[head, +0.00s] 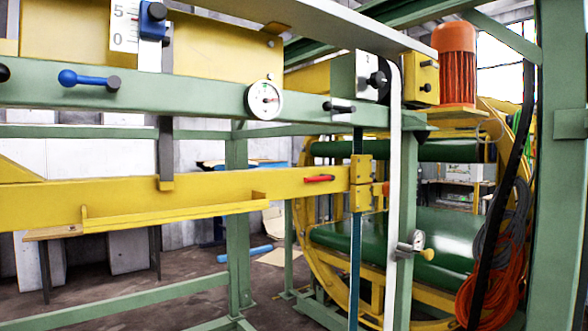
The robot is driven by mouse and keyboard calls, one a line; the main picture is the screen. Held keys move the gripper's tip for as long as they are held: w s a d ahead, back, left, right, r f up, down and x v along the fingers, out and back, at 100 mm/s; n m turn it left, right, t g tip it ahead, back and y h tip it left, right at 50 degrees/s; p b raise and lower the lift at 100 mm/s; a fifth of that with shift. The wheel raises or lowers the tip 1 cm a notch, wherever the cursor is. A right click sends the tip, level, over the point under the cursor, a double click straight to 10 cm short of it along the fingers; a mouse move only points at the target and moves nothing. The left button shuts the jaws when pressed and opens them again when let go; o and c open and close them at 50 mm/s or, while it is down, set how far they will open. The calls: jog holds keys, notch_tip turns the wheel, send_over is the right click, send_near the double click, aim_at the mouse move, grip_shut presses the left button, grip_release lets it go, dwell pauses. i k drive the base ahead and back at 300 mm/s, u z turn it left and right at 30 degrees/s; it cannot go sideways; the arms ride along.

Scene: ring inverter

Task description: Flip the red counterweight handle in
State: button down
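The red counterweight handle (319,178) is a short, thin lever on the face of the yellow horizontal beam, near its right end. It lies almost level, and its left tip is slightly lower. It sits just left of the yellow bracket block (361,170) on the dark vertical rod. Nothing covers it in the head view. My gripper is not in view, so its state and its distance from the handle do not show.
A green upper beam (200,96) carries a blue lever (88,79) and a round gauge (264,100) above the handle. A white curved strip (394,200) and a green post (406,230) stand to its right. An orange motor (456,62) is behind.

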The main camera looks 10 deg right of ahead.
aim_at(322, 178)
jog(key=i, duration=0.85)
jog(key=z, duration=0.05)
